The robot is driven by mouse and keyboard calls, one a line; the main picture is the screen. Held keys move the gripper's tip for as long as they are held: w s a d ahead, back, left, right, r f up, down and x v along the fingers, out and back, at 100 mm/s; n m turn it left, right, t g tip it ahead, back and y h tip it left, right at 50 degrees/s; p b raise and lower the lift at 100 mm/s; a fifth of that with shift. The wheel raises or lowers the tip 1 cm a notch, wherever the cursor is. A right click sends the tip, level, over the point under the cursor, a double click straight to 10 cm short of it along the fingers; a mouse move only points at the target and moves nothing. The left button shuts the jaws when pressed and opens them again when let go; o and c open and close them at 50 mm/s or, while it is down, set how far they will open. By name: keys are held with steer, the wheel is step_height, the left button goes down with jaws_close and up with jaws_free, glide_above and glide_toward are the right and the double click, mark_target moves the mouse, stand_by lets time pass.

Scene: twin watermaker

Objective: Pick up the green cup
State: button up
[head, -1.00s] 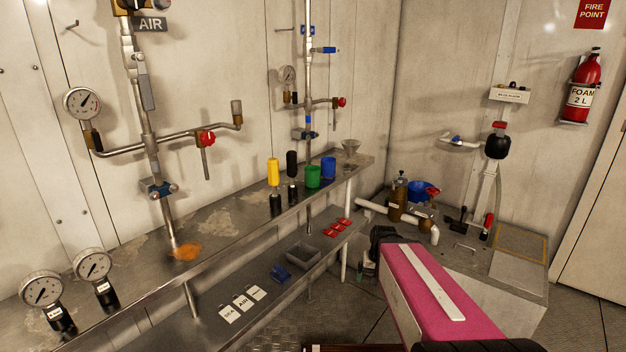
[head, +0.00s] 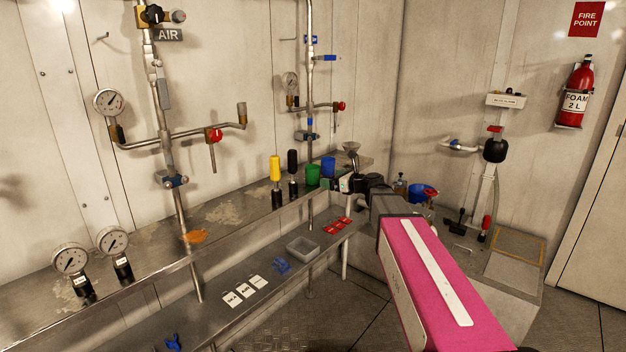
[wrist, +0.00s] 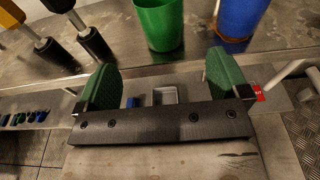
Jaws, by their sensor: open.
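The green cup (head: 313,174) stands upright on the upper steel shelf (head: 232,214), between the black-topped tool and the blue cup (head: 328,166). In the wrist view the green cup (wrist: 159,22) is at the top middle, with its rim cut off by the frame edge. My gripper (wrist: 160,80) is open, with its two green pads apart and nothing between them. The green cup lies beyond the pads, roughly in line with the gap and not touching them. In the head view my gripper is beside the shelf's front edge, close to the cups, and its fingers are hard to make out.
The blue cup (wrist: 241,18) stands close right of the green cup. Yellow (head: 276,170) and black (head: 292,165) handled tools stand to its left. Pipes with a red-handled valve (head: 339,107) rise behind. The lower shelf holds a grey tray (head: 302,247), cards and red tags.

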mark_target(318, 177)
steer(key=x, duration=1)
steer(key=shift+w+a+f, duration=0.2)
steer(key=shift+w, duration=0.15)
steer(key=c, duration=1)
